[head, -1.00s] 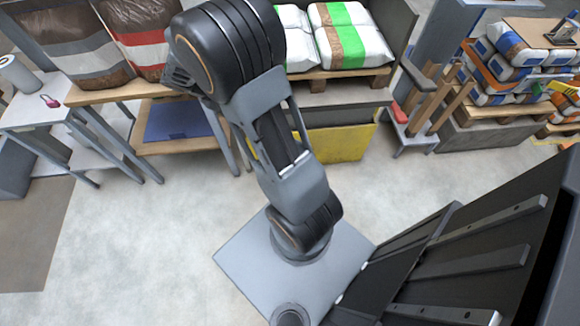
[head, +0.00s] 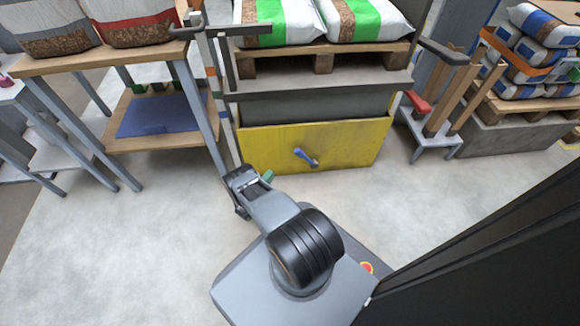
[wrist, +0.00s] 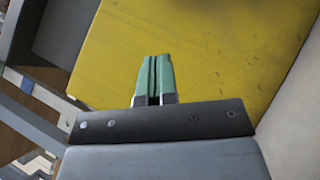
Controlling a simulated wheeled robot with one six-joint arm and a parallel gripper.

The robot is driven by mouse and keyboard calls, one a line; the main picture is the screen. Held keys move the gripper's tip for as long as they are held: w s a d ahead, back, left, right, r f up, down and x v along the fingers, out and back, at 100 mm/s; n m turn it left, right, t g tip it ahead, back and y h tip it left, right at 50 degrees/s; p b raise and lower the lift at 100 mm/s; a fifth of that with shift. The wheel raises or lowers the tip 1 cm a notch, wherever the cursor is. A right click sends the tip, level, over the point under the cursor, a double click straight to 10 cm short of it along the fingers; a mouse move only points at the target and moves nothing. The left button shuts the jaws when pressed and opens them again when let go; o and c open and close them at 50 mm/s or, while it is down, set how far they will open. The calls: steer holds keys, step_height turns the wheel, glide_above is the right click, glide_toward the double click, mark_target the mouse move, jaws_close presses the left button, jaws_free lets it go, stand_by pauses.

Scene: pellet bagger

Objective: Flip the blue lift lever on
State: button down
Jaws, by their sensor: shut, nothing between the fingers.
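The blue lift lever (head: 306,157) sits on the front of the yellow panel (head: 350,144) under the pallet in the head view. It slants, with its upper end to the left and its lower end to the right. I cannot tell from its slant whether it is on or off. My gripper (head: 268,176) is low, to the left of and below the lever in the picture, apart from it. In the wrist view the green fingers (wrist: 153,78) are shut and empty, with the yellow panel (wrist: 225,50) ahead. The lever does not show in the wrist view.
A wooden pallet (head: 262,66) with green-and-white bags stands above the panel. A wooden-topped table with a lower shelf (head: 190,142) is at left. A small grey stand (head: 438,142) with wooden posts is at right.

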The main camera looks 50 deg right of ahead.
steer(key=f, duration=0.1)
steer(key=s+f+t, duration=0.1)
steer(key=f+n, duration=0.1)
steer(key=shift+s+a+f+t, duration=0.15)
steer(key=shift+s+a+t, duration=0.1)
steer(key=shift+a+t, duration=0.05)
steer(key=s+r+b+x, duration=0.1)
steer(key=s+b+x, duration=0.1)
steer(key=x, duration=1.1)
steer(key=shift+s, duration=0.35)
steer(key=shift+a+r, duration=0.1)
steer(key=shift+r, duration=0.1)
